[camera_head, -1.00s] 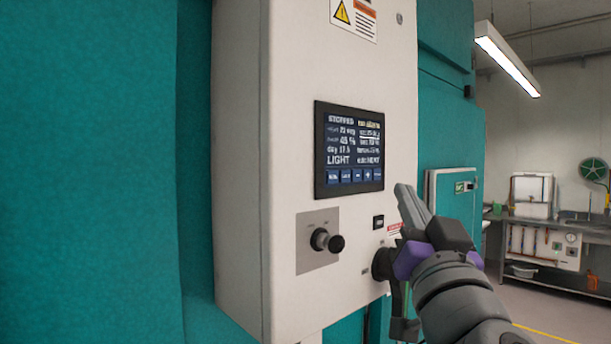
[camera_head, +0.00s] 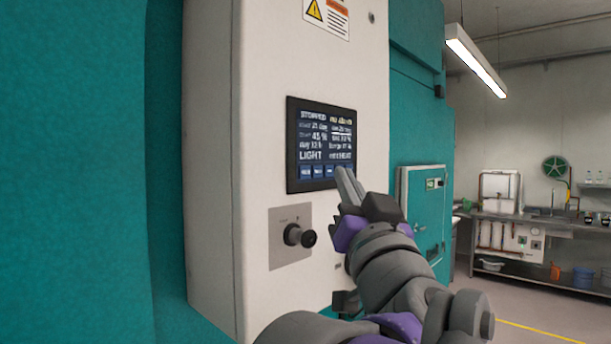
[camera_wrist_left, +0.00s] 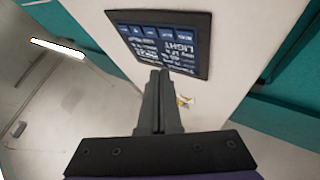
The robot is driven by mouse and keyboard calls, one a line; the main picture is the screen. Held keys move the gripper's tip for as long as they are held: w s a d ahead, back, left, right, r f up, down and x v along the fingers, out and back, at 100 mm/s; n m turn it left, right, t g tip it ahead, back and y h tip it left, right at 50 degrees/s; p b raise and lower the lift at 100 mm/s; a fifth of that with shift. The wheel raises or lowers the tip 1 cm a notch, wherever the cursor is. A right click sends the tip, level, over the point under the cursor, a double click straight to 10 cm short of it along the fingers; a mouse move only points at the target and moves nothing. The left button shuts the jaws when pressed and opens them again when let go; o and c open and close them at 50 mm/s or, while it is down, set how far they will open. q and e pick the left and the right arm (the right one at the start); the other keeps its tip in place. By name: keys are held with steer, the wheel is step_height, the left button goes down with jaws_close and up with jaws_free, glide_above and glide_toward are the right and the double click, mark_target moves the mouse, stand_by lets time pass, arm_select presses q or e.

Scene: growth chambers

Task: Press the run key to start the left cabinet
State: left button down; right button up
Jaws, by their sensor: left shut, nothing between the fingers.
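The cabinet's control screen (camera_head: 325,141) is a dark-framed panel on the white housing, with the top line reading STOPPED. A row of small blue keys (camera_head: 318,171) runs along its lower edge; their labels are too small to read surely. My left gripper (camera_head: 340,170) is shut and empty, its fingertips overlapping the screen's lower right corner in the head view. In the left wrist view the screen (camera_wrist_left: 175,62) appears upside down, beyond the gripper's tips (camera_wrist_left: 159,74), its blue keys (camera_wrist_left: 155,32) toward the top. Whether the tips touch is unclear. My right gripper is out of view.
A black knob (camera_head: 298,236) on a grey plate (camera_head: 290,252) sticks out below the screen. The white housing (camera_head: 215,180) stands out from the teal cabinet. A teal box (camera_head: 425,205) and a sink bench (camera_head: 520,223) lie beyond on the right.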

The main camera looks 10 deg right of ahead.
mark_target(305, 172)
arm_select(q)
steer(key=w+a, duration=0.2)
steer(key=w, duration=0.1)
steer(key=shift+w+a, duration=0.25)
steer(key=shift+a, duration=0.1)
steer(key=shift+s, duration=0.1)
steer(key=shift+p, duration=0.4)
stand_by(1.4)
steer(key=shift+w+a, duration=0.15)
steer(key=shift+w, duration=0.1)
steer(key=shift+w+a, duration=0.1)
steer(key=shift+w, duration=0.1)
steer(key=shift+s, duration=0.1)
